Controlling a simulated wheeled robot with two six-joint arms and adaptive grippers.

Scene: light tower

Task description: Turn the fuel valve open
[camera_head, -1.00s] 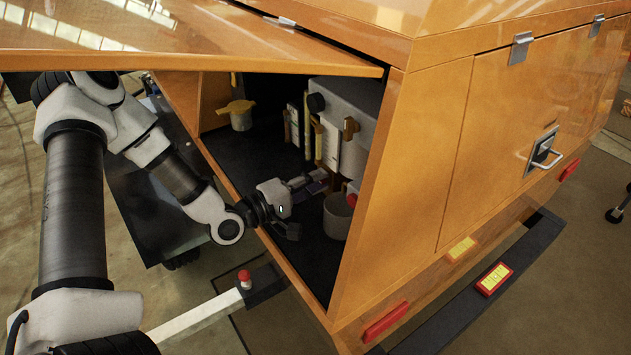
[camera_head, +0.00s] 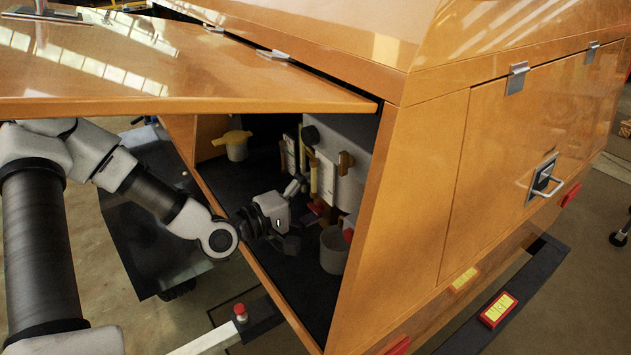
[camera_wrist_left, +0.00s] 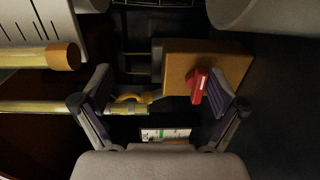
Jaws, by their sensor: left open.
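A small red lever, which looks like the fuel valve handle (camera_wrist_left: 198,86), stands against a tan-orange block (camera_wrist_left: 178,68) in the left wrist view. My left gripper (camera_wrist_left: 162,92) is open, with one finger on each side of that view. The red lever appears between the fingers, close to the right one; I cannot tell whether they touch. In the head view my left gripper (camera_head: 297,214) is inside the open orange compartment, and a dark reddish part (camera_head: 316,209) shows just beyond its fingers. My right gripper is not in view.
The raised orange door (camera_head: 180,90) hangs over my left arm. In the compartment are a grey cup-like cylinder (camera_head: 334,252), a yellow-capped container (camera_head: 235,145) and yellow tubes (camera_wrist_left: 30,57). The compartment's near side wall (camera_head: 375,215) stands right of the gripper.

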